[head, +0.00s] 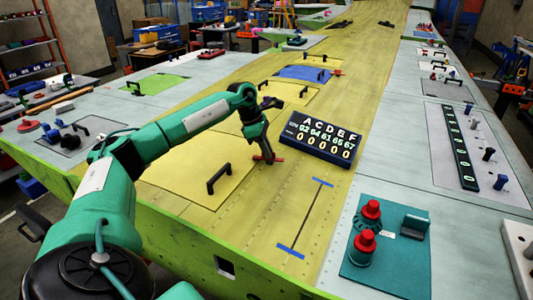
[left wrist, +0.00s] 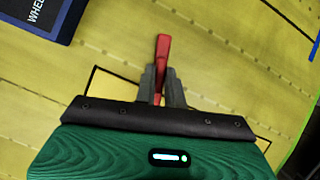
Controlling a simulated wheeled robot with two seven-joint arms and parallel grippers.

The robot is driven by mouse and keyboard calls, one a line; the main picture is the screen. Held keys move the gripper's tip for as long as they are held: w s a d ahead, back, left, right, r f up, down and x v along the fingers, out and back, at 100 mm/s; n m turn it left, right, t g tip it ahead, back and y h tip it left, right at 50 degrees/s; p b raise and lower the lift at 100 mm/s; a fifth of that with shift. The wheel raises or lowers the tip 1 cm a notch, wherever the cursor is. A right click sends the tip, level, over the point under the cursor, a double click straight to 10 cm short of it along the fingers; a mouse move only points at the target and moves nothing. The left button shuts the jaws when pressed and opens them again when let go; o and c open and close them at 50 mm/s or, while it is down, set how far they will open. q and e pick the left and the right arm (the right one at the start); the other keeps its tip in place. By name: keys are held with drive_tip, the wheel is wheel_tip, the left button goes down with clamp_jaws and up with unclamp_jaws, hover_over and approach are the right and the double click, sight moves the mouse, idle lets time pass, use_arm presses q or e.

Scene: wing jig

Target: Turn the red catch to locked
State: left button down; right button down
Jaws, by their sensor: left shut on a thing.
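The red catch (head: 276,159) is a small red bar on the yellow wing surface, just left of the dark counter box in the head view. In the left wrist view the red catch (left wrist: 162,52) points up the picture, away from the gripper body. My left gripper (head: 266,156) reaches down onto it, and its two grey fingers (left wrist: 161,84) are shut on the catch, one on each side. The catch's pivot and any locked marking are hidden or too small to read. My right gripper is not in view.
The dark counter box (head: 320,138) with letters and digits stands close to the right of the gripper. A yellow panel with a black handle (head: 219,178) lies to the left. A teal board (head: 388,270) with two red-topped parts sits at the front right.

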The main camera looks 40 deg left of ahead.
use_arm(q)
drive_tip(key=shift+w+a+m+g+h+b, duration=0.1)
drive_tip(key=shift+m+g+h+b, duration=0.15)
drive_tip(key=shift+m, duration=0.55)
drive_tip(key=shift+w+m+g+h+b, duration=0.1)
drive_tip(key=shift+m+g, duration=0.25)
drive_tip(key=shift+m, duration=0.45)
drive_tip(key=shift+r, duration=0.1)
drive_tip(key=c, duration=1.6)
unclamp_jaws()
drive_tip(key=shift+o, duration=0.6)
